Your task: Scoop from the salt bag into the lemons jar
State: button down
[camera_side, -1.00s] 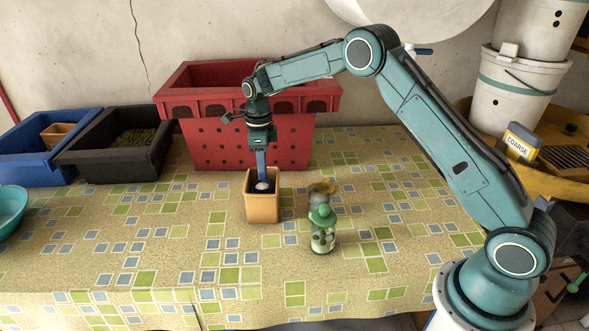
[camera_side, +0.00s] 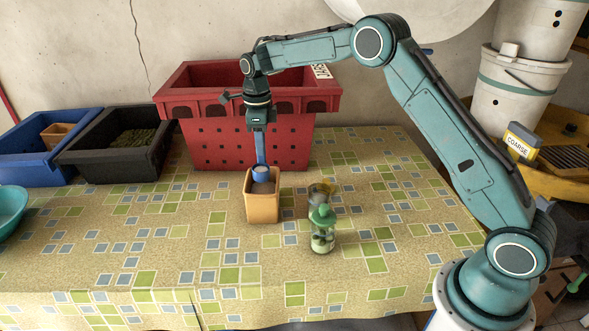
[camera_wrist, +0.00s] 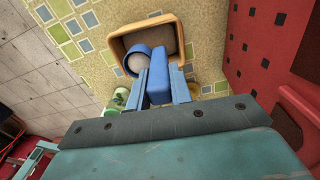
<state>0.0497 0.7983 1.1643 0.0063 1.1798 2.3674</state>
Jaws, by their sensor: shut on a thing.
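My gripper (camera_side: 259,128) is shut on the handle of a blue scoop (camera_side: 261,150), which points down. The scoop's bowl (camera_wrist: 132,54) holds something pale and rounded. The bowl is at the mouth of a tan, square, open-topped container (camera_side: 263,206), seemingly the salt bag, near its rim. That container also shows in the wrist view (camera_wrist: 117,45), with a grey-brown inside. A clear jar (camera_side: 316,196) with yellow bits, likely the lemons jar, stands right of it, partly hidden behind a green-capped jar (camera_side: 322,237).
A red crate (camera_side: 205,145) stands close behind the tan container. A black crate (camera_side: 85,167) and a blue crate (camera_side: 22,172) stand at the left. A box marked COARSE (camera_side: 521,142) is at the far right. The tabletop in front is clear.

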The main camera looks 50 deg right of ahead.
jog(key=shift+r, duration=1.85)
jog(key=s+d+r, duration=0.2)
jog(key=s+d, duration=0.7)
jog(key=s, duration=0.3)
jog(key=shift+d, duration=0.3)
jog(key=shift+a+f, duration=0.1)
jog(key=shift+a, duration=0.05)
